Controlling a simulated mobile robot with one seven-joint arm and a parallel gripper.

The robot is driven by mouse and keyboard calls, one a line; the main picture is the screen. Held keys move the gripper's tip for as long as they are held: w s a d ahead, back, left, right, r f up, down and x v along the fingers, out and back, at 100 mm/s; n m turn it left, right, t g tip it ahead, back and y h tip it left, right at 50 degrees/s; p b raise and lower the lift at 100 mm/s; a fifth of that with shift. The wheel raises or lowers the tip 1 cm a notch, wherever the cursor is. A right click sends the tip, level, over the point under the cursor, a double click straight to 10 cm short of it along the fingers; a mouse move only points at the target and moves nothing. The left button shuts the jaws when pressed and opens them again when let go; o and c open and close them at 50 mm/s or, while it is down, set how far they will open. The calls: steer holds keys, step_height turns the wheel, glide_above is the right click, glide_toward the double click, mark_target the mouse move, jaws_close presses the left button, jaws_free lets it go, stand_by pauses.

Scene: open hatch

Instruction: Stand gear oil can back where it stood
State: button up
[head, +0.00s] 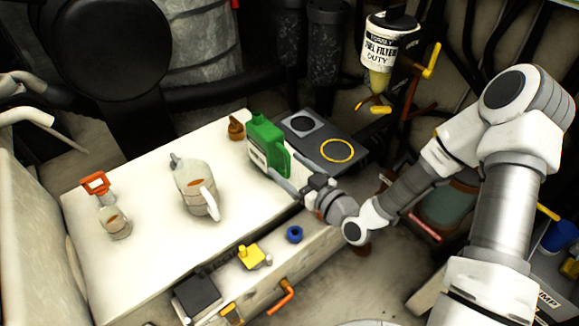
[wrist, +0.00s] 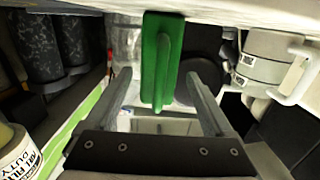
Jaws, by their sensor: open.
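The gear oil can, a green can with a pale label (head: 268,143), is upright on the white top, at the left edge of a dark panel (head: 311,131). The panel bears a yellow ring (head: 337,151) and a grey-white square with a round mark (head: 303,123), both empty. My gripper (head: 284,172) is open at the can's near right side. In the wrist view the can's narrow green side (wrist: 160,60) shows between the two finger ends of my gripper (wrist: 160,78), with a gap on each side. Whether the fingers reach around it, I cannot tell.
A grey jug (head: 196,186), an orange-handled clear container (head: 115,222) and a small brown item (head: 236,128) stand on the white top. A yellow valve (head: 250,257) and blue ring (head: 294,234) lie on the front ledge. A fuel filter (head: 385,45) hangs at the back right.

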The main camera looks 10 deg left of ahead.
steer(key=v, duration=0.7)
steer(key=shift+b, duration=0.45)
stand_by(0.4)
steer(key=shift+s+d, duration=0.1)
stand_by(0.4)
